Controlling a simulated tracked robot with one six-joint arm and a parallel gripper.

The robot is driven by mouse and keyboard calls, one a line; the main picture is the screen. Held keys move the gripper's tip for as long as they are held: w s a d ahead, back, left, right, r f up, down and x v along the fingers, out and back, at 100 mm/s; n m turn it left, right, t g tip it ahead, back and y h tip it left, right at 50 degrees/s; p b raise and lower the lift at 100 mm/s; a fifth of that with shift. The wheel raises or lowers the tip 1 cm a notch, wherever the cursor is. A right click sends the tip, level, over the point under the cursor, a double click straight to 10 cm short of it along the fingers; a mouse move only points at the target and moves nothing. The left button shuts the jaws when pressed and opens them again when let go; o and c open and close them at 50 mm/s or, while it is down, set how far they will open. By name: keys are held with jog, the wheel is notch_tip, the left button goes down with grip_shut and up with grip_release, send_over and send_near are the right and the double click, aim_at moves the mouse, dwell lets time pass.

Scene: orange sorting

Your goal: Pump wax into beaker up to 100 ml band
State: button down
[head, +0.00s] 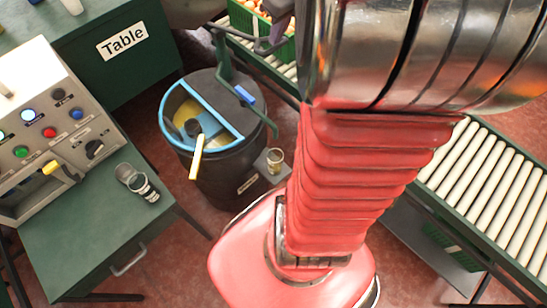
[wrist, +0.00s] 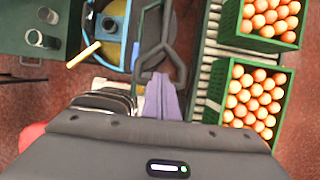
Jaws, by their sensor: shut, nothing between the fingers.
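A black drum (head: 228,178) with a blue rim (head: 230,128) stands on the floor, with yellow wax (head: 186,113) inside. A yellow handle (head: 196,158) sticks out over its near side. In the wrist view the yellow handle (wrist: 84,54) lies to the left. A small clear beaker (head: 275,158) stands upright on a plate at the drum's right side; its fill level and bands are too small to read. My gripper (head: 262,46) is up beyond the drum, near the roller conveyor. In the wrist view my gripper (wrist: 160,48) is shut and empty, apart from handle and beaker.
A control panel (head: 40,130) and two glass vessels (head: 140,186) are on the green bench (head: 75,245) at left. A roller conveyor (head: 490,180) runs along the right. Green crates of oranges (wrist: 262,44) stand on it.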

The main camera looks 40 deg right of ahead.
notch_tip(320, 180, down, 16)
notch_tip(320, 180, up, 16)
jog(key=shift+f, duration=0.15)
dwell(1.7)
dwell(0.4)
